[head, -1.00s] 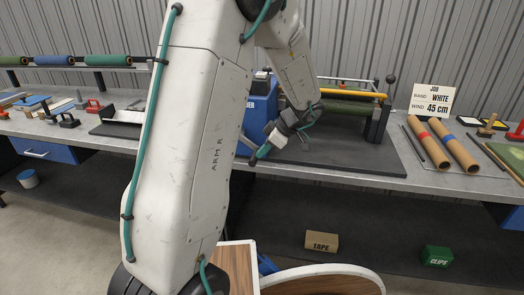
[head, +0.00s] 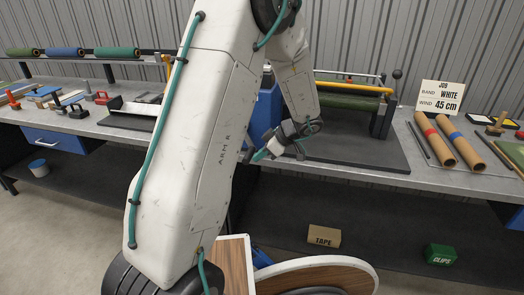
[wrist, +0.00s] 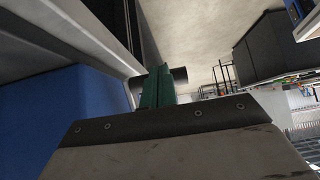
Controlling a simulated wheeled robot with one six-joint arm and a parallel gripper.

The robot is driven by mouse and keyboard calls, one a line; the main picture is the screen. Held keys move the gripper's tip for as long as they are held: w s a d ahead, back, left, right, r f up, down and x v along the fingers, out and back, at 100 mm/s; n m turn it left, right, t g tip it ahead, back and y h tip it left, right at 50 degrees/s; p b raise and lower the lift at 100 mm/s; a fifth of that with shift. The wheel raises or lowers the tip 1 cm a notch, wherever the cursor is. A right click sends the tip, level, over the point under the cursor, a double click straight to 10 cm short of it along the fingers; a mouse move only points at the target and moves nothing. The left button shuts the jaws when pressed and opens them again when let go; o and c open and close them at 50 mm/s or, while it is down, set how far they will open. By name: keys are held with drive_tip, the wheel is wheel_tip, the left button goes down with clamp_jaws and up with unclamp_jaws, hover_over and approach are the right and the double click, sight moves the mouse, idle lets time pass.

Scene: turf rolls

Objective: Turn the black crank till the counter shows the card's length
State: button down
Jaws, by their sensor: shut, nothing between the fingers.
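The job card (head: 440,97) stands at the right of the bench and reads band WHITE, wind 45 cm. The winding machine, with a green roll (head: 352,103) and a yellow bar, sits on a dark mat behind my arm. Its blue housing (head: 264,110) is partly hidden by my arm, and I cannot see a counter reading. My gripper (head: 262,153) is shut and empty at the front edge of the bench, left of the mat's middle. In the wrist view its green fingers (wrist: 157,88) are together, close to a dark cylinder (wrist: 180,75); I cannot tell if this is the crank's grip or whether they touch.
Two brown tubes (head: 464,145) with red and blue bands lie on the right of the bench. Coloured rolls (head: 65,51) rest on a rack at the back left. Boxes marked TAPE (head: 324,236) and CLIPS (head: 440,254) sit on the lower shelf.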

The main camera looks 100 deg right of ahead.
sight(248, 153)
drive_tip(key=shift+x, duration=2.05)
drive_tip(key=shift+w+d+r, duration=0.15)
drive_tip(key=shift+w+r, duration=0.05)
drive_tip(key=shift+w, duration=0.05)
drive_tip(key=shift+s, duration=0.1)
drive_tip(key=s+a+r, duration=0.2)
drive_tip(key=s+a, duration=0.3)
drive_tip(key=s, duration=0.7)
drive_tip(key=w+d+r+g, duration=0.2)
drive_tip(key=w+r, duration=0.2)
drive_tip(key=r, duration=0.9)
drive_tip(key=shift+y, duration=0.3)
drive_tip(key=x, duration=0.9)
drive_tip(key=w+x, duration=0.1)
drive_tip(key=x, duration=0.3)
drive_tip(key=shift+w+d, duration=0.1)
drive_tip(key=shift+w, duration=0.2)
